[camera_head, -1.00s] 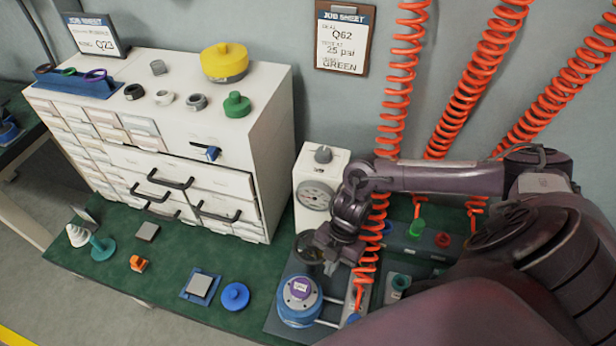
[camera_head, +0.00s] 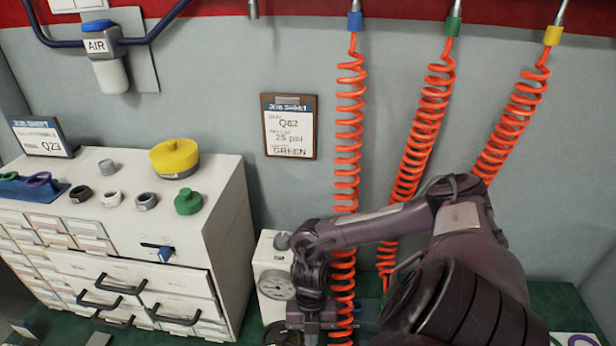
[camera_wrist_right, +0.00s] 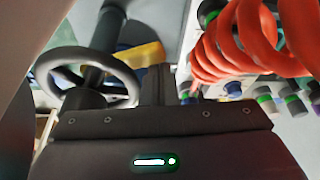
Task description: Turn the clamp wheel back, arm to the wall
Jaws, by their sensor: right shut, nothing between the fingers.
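The clamp wheel (camera_wrist_right: 92,76), a grey ring on a dark spindle, stands at the left in the right wrist view. My right gripper (camera_wrist_right: 156,82) is shut and empty, its dark fingers just to the right of the wheel's rim. A small gap seems to show between them, but contact is hard to tell. In the head view my right gripper (camera_head: 311,326) points down in front of the white gauge box (camera_head: 273,262), at the bottom edge. The wheel is mostly hidden or cut off there. My left gripper is not in view.
Coiled orange hoses (camera_head: 347,130) hang along the wall (camera_head: 215,90); the nearest passes close beside my right wrist. A white drawer cabinet (camera_head: 215,235) stands at the left. A job sheet (camera_head: 290,130) hangs on the wall. A yellow part (camera_wrist_right: 140,56) lies behind the wheel.

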